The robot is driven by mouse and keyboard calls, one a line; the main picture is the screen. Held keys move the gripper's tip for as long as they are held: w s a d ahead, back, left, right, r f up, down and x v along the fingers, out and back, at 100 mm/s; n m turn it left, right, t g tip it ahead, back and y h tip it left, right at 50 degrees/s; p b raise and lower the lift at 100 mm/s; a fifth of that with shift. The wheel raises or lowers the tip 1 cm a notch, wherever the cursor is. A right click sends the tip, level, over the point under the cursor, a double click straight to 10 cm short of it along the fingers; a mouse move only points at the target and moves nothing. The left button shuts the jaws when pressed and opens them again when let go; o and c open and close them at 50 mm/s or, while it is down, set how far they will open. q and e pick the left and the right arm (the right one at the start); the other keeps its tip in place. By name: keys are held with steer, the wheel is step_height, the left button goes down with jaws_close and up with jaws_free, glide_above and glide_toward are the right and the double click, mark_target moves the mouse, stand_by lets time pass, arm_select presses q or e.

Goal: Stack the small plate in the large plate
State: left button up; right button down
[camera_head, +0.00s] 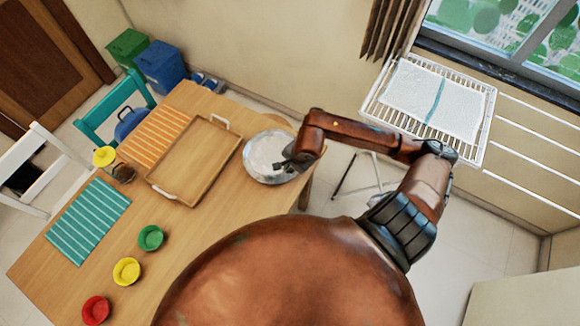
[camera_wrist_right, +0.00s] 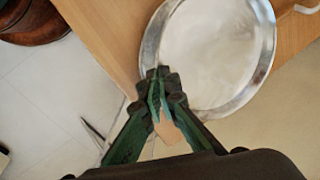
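One round plate (camera_head: 268,155) with a pale inside and shiny metal rim shows at the right end of the table; it also shows in the right wrist view (camera_wrist_right: 205,50). Whether a second plate is nested in it, I cannot tell. My right gripper (camera_head: 288,166) is at its right edge. In the right wrist view, the fingertips (camera_wrist_right: 158,76) are close together on the near rim and look shut on it. The plate overlaps the table edge there; the gap beneath is not clear. My left gripper is not in view.
A wooden tray (camera_head: 203,132) lies left of the plate on the table (camera_head: 190,232). Green (camera_head: 150,237), yellow (camera_head: 127,270) and red (camera_head: 95,309) bowls stand nearer, beside a teal striped mat (camera_head: 88,221). A white rack (camera_head: 488,108) stands at right. Bare wood lies between bowls and plate.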

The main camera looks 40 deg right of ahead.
steer(key=f, duration=0.1)
steer(key=w+d+f, duration=0.2)
steer(key=f, duration=0.1)
steer(key=shift+w+d, duration=0.15)
steer(key=shift+w, duration=0.05)
step_height(320, 180, down, 3)
steer(key=shift+d+f, duration=0.1)
steer(key=shift+f, duration=0.05)
steer(key=shift+f, duration=0.3)
steer(key=c, duration=2.6)
jaws_free()
steer(key=shift+c, duration=0.2)
steer(key=shift+o, duration=1.1)
steer(key=shift+r, duration=0.15)
